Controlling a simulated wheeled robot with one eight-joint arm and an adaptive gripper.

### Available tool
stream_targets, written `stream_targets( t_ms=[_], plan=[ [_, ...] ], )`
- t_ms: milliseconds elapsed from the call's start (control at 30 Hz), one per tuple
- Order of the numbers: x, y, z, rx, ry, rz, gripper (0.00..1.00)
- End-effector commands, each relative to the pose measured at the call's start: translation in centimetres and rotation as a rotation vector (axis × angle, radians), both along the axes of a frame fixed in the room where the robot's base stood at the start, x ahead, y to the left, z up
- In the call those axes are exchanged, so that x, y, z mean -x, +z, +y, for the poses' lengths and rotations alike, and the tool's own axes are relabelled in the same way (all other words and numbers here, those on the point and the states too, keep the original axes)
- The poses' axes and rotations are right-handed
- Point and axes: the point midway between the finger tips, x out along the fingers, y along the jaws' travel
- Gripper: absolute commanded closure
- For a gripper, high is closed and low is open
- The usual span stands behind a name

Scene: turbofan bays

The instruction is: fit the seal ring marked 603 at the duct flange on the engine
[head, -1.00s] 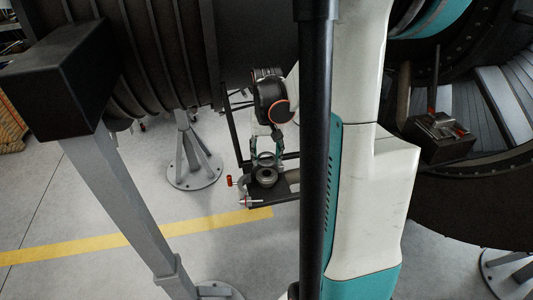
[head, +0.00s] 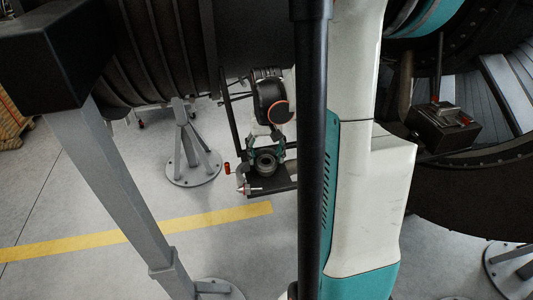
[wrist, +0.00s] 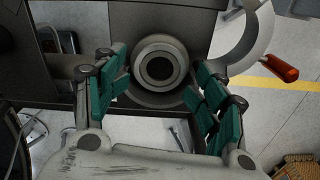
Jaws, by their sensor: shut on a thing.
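My gripper (wrist: 157,84) has its teal-padded fingers on either side of a grey, stepped round part (wrist: 160,46) with a dark centre, and is shut on it. It looks like the seal ring, but I can read no 603 mark. In the head view my gripper (head: 264,152) points down at the ring (head: 265,168), over a dark hanging tray (head: 284,185). I cannot tell whether the ring touches the tray. I cannot make out the duct flange for certain; a dark ribbed engine casing (head: 165,50) is at the upper left.
A red-handled tool (wrist: 278,67) is beside the ring, and its red handle (head: 227,168) shows left of the tray. A small silver cone-ended part (head: 243,190) is at the tray's corner. Grey stands (head: 192,160) rest on the floor. A dark box (head: 447,130) sits at right.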

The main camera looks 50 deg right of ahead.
Motion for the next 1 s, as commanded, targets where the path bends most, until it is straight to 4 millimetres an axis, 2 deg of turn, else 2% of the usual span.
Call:
stream_targets(
  t_ms=[33, 67, 100, 633, 1000],
  plan=[
    [0.6, -0.6, 0.3, -0.007, 0.0, 0.011, 0.76],
    [0.6, -0.6, 0.4, -0.007, 0.0, 0.011, 0.82],
    [0.6, -0.6, 0.3, -0.007, 0.0, 0.011, 1.0],
    [-0.1, 0.5, -0.1, -0.042, 0.002, 0.154, 1.0],
    [-0.1, 0.7, -0.2, -0.044, 0.0, 0.167, 1.0]
  ],
)
